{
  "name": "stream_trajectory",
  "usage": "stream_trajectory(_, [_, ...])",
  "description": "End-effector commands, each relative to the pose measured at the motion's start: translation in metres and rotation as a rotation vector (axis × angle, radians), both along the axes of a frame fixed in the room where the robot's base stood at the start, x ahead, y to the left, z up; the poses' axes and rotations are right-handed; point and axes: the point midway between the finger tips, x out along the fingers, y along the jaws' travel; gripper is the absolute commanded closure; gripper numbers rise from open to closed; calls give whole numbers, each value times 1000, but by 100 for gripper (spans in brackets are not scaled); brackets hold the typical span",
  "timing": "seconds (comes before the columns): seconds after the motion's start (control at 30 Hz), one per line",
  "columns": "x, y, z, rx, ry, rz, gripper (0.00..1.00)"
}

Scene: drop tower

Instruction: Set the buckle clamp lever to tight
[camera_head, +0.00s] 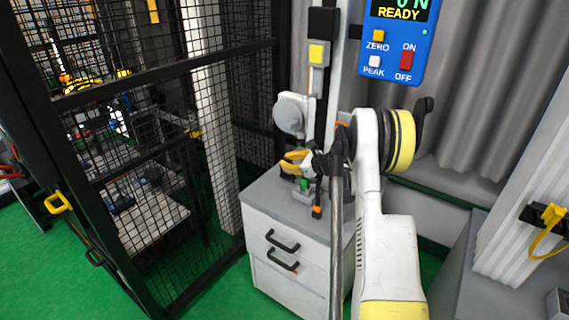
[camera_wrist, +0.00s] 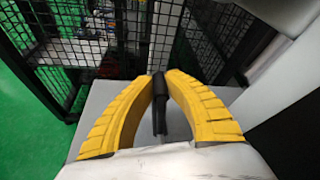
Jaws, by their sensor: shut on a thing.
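My gripper (camera_wrist: 160,82) shows in the wrist view as two curved yellow fingers shut on a slim dark bar, which seems to be the clamp lever (camera_wrist: 159,115). The bar lies between the fingertips and runs back toward the palm. In the head view my gripper (camera_head: 287,162) is small, pointing left above the grey cabinet top, at the test stand. My arm covers part of the stand there. A grey fixture with a green part (camera_head: 304,184) sits just below the fingers. I cannot make out the lever's setting.
The stand's dark column (camera_head: 325,100) rises behind the gripper, with a round grey disc (camera_head: 289,113) on its left. A grey cabinet (camera_head: 285,245) carries it. A black mesh cage (camera_head: 150,150) stands close on the left. A blue force display (camera_head: 397,40) reads READY. Green floor lies free in front.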

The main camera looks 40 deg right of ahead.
Motion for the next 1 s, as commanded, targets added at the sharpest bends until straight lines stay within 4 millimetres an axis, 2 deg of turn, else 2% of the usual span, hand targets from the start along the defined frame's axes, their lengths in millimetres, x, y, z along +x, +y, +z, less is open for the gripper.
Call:
stream_trajectory(0.63, [2, -6, 0, 63, 24, 0, 100])
stream_trajectory(0.67, [2, -6, 0, 63, 24, 0, 83])
stream_trajectory(0.73, [2, -6, 0, 63, 24, 0, 62])
stream_trajectory(1.0, [2, -5, 0, 62, 23, 0, 61])
